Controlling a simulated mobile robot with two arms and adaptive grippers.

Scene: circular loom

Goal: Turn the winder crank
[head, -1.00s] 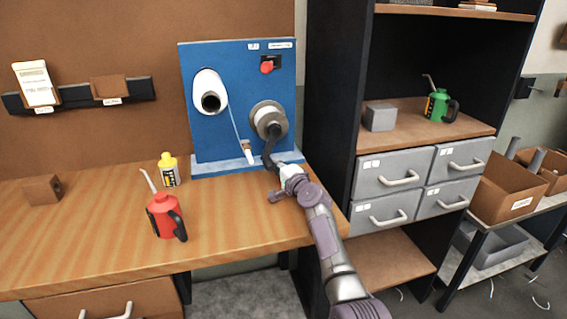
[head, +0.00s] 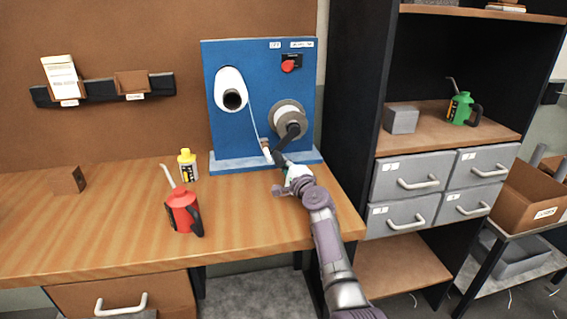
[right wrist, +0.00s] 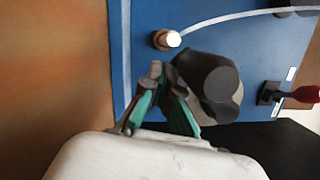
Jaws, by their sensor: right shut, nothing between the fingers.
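The winder (head: 288,112) is a pale spool with a dark hub on the right of the upright blue panel (head: 250,80). Its dark crank (head: 291,131) slants down and left from the hub. My right gripper (head: 280,160) is below it, close to the crank's lower end. In the right wrist view the fingers (right wrist: 167,85) with green pads are shut and empty, beside the thick black crank part (right wrist: 213,82). Whether they touch it I cannot tell. My left gripper is not in view.
A thread guide (head: 266,150) stands just left of my gripper, with a strand from the white cone (head: 230,90). A red switch (head: 289,66) is above the winder. A red oil can (head: 183,211) and a yellow bottle (head: 187,163) stand on the bench (head: 110,225).

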